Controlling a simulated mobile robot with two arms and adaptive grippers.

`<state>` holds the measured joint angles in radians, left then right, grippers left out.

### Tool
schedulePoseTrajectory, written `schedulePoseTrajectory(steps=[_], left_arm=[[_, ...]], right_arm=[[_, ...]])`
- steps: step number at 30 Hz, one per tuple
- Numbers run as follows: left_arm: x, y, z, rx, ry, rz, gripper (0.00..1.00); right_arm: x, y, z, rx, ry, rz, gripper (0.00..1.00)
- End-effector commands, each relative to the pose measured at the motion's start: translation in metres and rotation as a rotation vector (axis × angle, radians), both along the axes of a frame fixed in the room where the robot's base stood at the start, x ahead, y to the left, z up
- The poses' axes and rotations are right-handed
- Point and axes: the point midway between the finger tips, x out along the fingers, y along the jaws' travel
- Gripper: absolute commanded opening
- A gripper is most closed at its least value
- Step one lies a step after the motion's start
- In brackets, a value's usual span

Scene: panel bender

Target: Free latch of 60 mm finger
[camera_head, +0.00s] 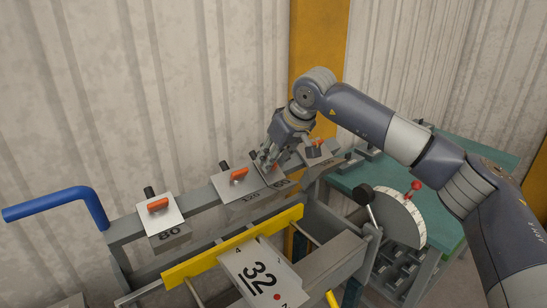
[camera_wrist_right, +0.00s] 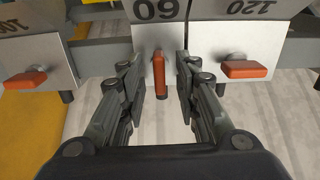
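The 60 mm finger (camera_head: 284,183) hangs on the grey beam between the 120 and a finger further right. In the right wrist view its plate (camera_wrist_right: 160,30) reads 60 upside down. Its orange latch (camera_wrist_right: 158,75) stands lengthwise in that view, while the neighbouring latches lie crosswise. My right gripper (camera_head: 268,160) is over the 60 mm finger, and in the wrist view its open fingers (camera_wrist_right: 160,88) stand on both sides of the latch, with a visible gap on each side. In the head view the gripper hides this latch. My left gripper is not in view.
The 120 finger (camera_head: 240,190) and the 80 finger (camera_head: 162,222) sit further left, with orange latches. The 100 finger (camera_wrist_right: 25,50) is on the other side.

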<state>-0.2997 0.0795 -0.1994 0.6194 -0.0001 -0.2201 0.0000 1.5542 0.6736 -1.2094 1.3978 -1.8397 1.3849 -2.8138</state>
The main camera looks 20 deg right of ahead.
Motion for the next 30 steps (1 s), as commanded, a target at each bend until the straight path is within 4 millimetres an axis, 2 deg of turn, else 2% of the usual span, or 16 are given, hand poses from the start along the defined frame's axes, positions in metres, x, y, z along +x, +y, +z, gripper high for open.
schedulePoseTrajectory(steps=[7, 11, 24, 30], left_arm=[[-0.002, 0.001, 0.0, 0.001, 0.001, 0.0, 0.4], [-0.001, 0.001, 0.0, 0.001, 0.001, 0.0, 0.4], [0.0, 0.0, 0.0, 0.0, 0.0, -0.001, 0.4], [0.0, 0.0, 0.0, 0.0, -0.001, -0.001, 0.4]], right_arm=[[-0.001, 0.0, -0.001, -0.001, 0.003, -0.001, 0.3], [-0.005, -0.002, 0.008, 0.001, 0.0, -0.001, 0.3], [-0.049, -0.018, 0.082, 0.0, -0.001, -0.001, 0.3], [-0.059, -0.021, 0.099, 0.0, 0.0, -0.001, 0.3]])
